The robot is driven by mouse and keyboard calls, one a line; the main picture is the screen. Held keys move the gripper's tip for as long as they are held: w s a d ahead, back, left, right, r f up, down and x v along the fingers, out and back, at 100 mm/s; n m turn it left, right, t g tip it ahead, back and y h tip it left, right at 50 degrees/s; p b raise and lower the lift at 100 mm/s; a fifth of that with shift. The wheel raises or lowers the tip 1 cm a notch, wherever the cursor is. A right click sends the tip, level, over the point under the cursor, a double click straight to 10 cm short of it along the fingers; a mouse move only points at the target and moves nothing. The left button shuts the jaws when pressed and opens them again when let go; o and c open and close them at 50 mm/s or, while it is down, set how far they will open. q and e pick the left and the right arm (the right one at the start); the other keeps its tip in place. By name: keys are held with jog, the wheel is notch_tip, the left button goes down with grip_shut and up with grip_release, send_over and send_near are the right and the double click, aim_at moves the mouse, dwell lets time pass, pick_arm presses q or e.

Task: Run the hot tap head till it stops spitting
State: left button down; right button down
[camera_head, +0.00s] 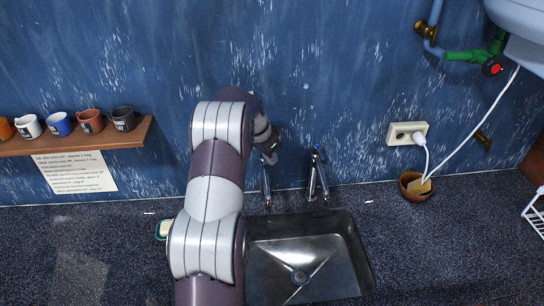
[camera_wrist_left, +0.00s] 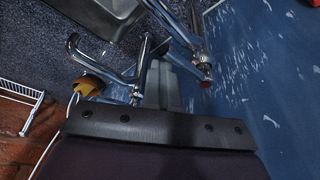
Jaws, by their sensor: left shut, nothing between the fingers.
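In the head view two chrome taps stand behind the steel sink (camera_head: 300,262). The left tap (camera_head: 265,188) is partly hidden by my arm, and the right tap (camera_head: 318,178) has a blue mark on top. In the left wrist view the nearer tap (camera_wrist_left: 186,30) has a red mark on its head (camera_wrist_left: 205,76); the other tap (camera_wrist_left: 105,68) is farther left. My left gripper (camera_head: 271,147) is shut and empty at the top of the left tap. It also shows in the wrist view (camera_wrist_left: 158,55), close beside the red-marked head; contact is unclear. No running water is visible. My right gripper is out of view.
A mug shelf (camera_head: 75,138) is on the wall at left, above a paper note (camera_head: 75,172). A socket (camera_head: 407,133) with a plugged white cable and a brown bowl (camera_head: 416,190) are at right. A wire rack (camera_head: 536,213) is at far right. The front-right counter (camera_head: 440,255) is clear.

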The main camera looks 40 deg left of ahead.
pick_arm(q)
jog(key=shift+s+a, duration=0.1)
jog(key=shift+r+b, duration=0.3)
jog(key=shift+r, duration=0.1)
jog(key=b+v, duration=0.1)
jog(key=v, duration=0.3)
jog(key=shift+s+a+r, duration=0.2)
jog(key=shift+s, duration=0.1)
jog(key=p+v, duration=0.5)
jog(key=v, duration=0.2)
jog(key=shift+d+r+p, duration=0.15)
jog(key=shift+d+p, duration=0.05)
jog(key=shift+p, duration=0.15)
jog(key=shift+w, duration=0.1)
